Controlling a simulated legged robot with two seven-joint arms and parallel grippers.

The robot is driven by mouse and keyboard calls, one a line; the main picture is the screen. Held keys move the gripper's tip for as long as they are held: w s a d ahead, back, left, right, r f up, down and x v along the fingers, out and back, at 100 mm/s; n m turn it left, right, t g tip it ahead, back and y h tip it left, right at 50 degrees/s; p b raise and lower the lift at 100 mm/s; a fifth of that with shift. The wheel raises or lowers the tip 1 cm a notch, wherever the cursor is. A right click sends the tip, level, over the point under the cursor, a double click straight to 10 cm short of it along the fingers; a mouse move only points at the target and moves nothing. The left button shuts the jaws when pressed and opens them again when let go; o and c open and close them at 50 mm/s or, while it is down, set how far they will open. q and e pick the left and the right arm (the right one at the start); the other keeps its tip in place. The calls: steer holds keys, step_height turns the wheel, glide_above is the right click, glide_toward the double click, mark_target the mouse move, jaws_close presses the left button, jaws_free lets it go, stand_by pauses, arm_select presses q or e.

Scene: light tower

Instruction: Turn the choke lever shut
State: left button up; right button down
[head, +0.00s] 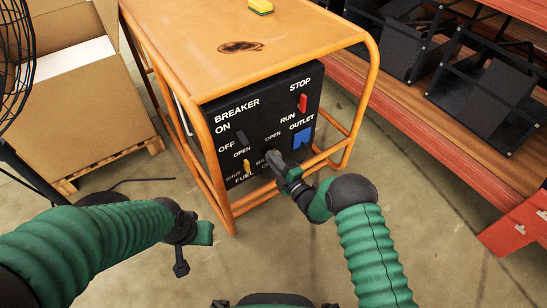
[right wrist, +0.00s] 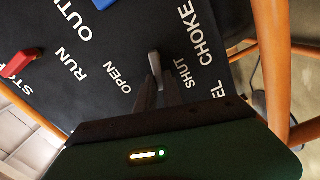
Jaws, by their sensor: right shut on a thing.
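The choke lever is a small grey lever on the black control panel (head: 262,99). In the right wrist view the lever (right wrist: 154,64) stands between the OPEN and SHUT labels, under the word CHOKE. My right gripper (head: 272,158) reaches the lower part of the panel and hides most of the lever in the head view. In the right wrist view its two dark fingers (right wrist: 157,92) are shut on the lever. My left gripper (head: 201,233) hangs over the floor, left of my right arm and clear of the panel; its jaws do not show clearly.
The panel sits in an orange tube frame (head: 366,85) under an orange top (head: 235,25). A yellow fuel lever (head: 247,166), a dark breaker lever, a red stop switch (head: 303,103) and a blue outlet (head: 302,138) are nearby. A cardboard box (head: 100,85) stands left, red shelving right.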

steer(key=shift+s+a+f+n, duration=0.1)
steer(key=shift+f+n, duration=0.25)
steer(key=shift+n, duration=0.4)
steer(key=shift+s+a+f+n, duration=0.1)
steer(key=shift+f+n, duration=0.25)
steer(key=shift+n, duration=0.4)
steer(key=shift+f, duration=0.1)
steer(key=c, duration=1.5)
jaws_free()
steer(key=shift+r, duration=0.2)
steer(key=p+v, duration=0.7)
steer(key=v, duration=1)
steer(key=shift+w, duration=0.15)
